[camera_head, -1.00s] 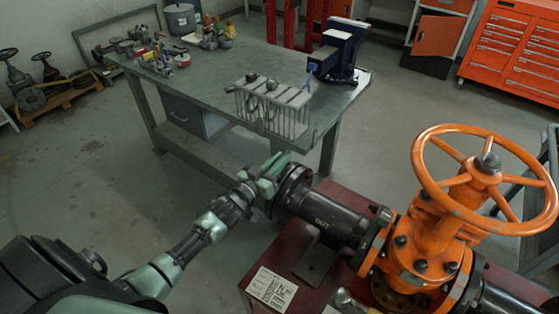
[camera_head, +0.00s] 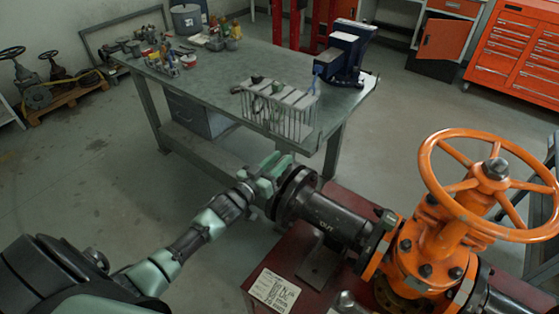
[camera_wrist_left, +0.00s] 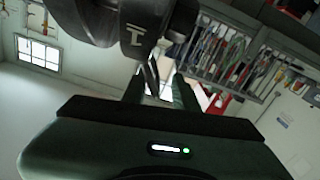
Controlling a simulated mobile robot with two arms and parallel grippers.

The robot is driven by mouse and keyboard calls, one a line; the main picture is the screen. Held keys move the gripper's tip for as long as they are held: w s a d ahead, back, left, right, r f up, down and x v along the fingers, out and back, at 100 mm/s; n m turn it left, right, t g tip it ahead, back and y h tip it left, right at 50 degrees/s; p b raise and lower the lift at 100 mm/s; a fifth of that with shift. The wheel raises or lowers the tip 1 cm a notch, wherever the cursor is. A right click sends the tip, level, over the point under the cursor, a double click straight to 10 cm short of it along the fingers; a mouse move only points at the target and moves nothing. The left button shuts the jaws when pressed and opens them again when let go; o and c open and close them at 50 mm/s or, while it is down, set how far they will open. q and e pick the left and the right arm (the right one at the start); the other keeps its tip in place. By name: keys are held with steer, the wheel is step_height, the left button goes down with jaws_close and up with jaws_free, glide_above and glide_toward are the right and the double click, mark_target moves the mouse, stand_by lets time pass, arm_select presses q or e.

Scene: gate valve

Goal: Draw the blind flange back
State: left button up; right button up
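The blind flange (camera_head: 278,196) is a dark disc at the left end of the black pipe (camera_head: 330,218) marked OUT. A narrow gap seems to show between it and the pipe's own flange (camera_head: 303,186). My left gripper (camera_head: 270,174) is at the disc's outer face. In the left wrist view the dark flange (camera_wrist_left: 125,22), marked 1, fills the top, and my left fingers (camera_wrist_left: 160,88) stand on both sides of a thin dark part of it. They look shut on it, though the contact is partly hidden. My right gripper is not in view.
The orange gate valve (camera_head: 430,250) with its handwheel (camera_head: 425,190) stands right of the pipe on a dark red stand (camera_head: 250,290). A workbench (camera_head: 215,80) with a wire rack (camera_head: 278,105) is close behind the gripper. Floor left of the gripper is clear.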

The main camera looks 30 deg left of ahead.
arm_select(q)
steer(key=shift+s, duration=0.55)
steer(key=s+a+b, duration=0.1)
steer(key=s, duration=0.5)
steer(key=shift+s, duration=0.35)
steer(key=shift+a, duration=0.1)
